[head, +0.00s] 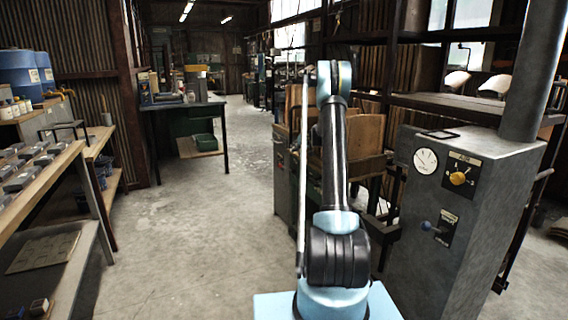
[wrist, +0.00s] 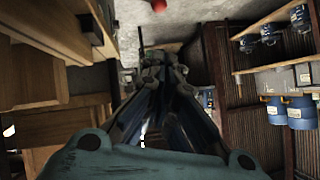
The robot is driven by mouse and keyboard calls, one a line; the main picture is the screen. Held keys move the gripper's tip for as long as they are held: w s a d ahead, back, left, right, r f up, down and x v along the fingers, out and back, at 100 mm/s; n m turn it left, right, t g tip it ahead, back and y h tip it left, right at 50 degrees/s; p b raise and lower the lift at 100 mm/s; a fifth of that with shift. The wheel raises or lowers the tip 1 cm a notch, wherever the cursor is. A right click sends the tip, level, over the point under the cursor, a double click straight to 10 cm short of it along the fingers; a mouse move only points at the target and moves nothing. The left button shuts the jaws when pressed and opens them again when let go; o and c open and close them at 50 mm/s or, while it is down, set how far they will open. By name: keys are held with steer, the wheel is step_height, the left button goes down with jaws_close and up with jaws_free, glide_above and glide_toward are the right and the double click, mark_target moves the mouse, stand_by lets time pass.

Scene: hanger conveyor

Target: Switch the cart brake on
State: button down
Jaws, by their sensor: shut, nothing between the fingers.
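No part marked as the cart brake can be made out for certain. A grey cabinet (head: 465,240) at the right in the head view carries a blue-knobbed lever (head: 427,226) on a dark plate, a yellow rotary knob (head: 457,178) and a round dial (head: 426,161). Their labels are too small to read. My gripper (wrist: 152,62) shows in the wrist view, shut and empty, its fingers together. In the head view my arm stands up left of the cabinet, and the gripper is hidden there. A small red round thing (wrist: 97,7) is at the wrist view's top edge.
Wooden boards (head: 365,133) stand behind my arm. Blue barrels (wrist: 301,112) show in the wrist view. The concrete floor (head: 185,235) between is clear.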

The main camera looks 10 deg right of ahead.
steer(key=shift+w+d+f, duration=0.4)
steer(key=shift+w+f, duration=0.4)
steer(key=s+f+x, duration=0.1)
steer(key=f+x, duration=0.1)
steer(key=x, duration=1.1)
steer(key=shift+s, duration=0.35)
